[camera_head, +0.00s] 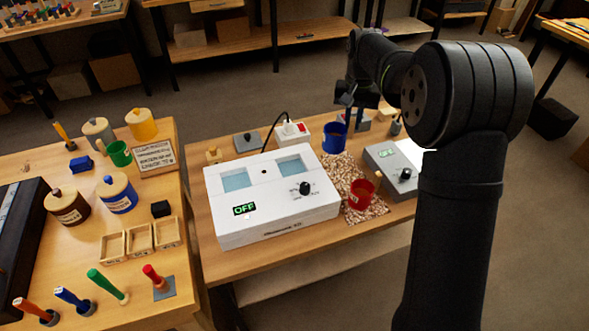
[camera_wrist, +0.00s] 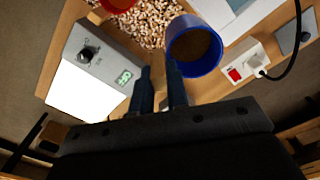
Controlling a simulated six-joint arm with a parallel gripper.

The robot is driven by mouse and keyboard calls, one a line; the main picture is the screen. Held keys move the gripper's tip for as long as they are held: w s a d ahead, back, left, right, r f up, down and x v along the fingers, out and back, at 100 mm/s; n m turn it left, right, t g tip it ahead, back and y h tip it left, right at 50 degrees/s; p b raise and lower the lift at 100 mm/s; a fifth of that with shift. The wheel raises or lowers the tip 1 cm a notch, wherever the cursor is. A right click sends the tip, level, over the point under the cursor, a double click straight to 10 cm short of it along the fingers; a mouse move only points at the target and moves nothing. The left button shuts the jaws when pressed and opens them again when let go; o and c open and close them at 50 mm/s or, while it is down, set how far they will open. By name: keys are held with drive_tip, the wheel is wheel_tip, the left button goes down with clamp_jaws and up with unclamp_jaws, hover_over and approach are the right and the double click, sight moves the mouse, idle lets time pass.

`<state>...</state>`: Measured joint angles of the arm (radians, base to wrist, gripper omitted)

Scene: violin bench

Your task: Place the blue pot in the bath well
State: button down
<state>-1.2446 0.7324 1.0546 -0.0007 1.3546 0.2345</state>
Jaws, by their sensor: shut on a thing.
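The blue pot (camera_head: 334,139) is upright beyond the speckled mat, right of the white bath. In the wrist view the blue pot (camera_wrist: 196,46) shows its open top with brown contents. My gripper (camera_wrist: 161,68) is shut on the blue pot at its side nearest the fingers; the exact grip point is hard to see. My gripper (camera_head: 347,101) shows dark above the pot in the head view. The white bath (camera_head: 270,215) has two square wells with pale blue inside, a left well (camera_head: 236,180) and a right well (camera_head: 290,166). Its display reads OFF.
A red pot (camera_head: 361,193) stands on the speckled mat (camera_head: 342,172). A grey device (camera_head: 388,160) with a knob is to the right. A white switch box (camera_head: 291,132) with a black cable sits behind the bath. The left bench holds jars, trays and handled tools.

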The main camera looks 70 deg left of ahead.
drive_tip(key=s+d+r+m, duration=0.3)
drive_tip(key=s+d+m, duration=0.4)
drive_tip(key=m, duration=0.4)
drive_tip(key=shift+m, duration=0.3)
drive_tip(key=shift+s+a+f, duration=1.15)
drive_tip(key=shift+s+f, duration=0.35)
drive_tip(key=shift+f, duration=0.25)
drive_tip(key=shift+s+a+f, duration=1.1)
drive_tip(key=shift+s+f, duration=0.45)
drive_tip(key=shift+f, duration=0.2)
drive_tip(key=shift+s+a+f, duration=1.15)
drive_tip(key=shift+s+f, duration=0.35)
drive_tip(key=shift+f, duration=0.25)
drive_tip(key=shift+f, duration=0.15)
drive_tip(key=c, duration=1.4)
unclamp_jaws()
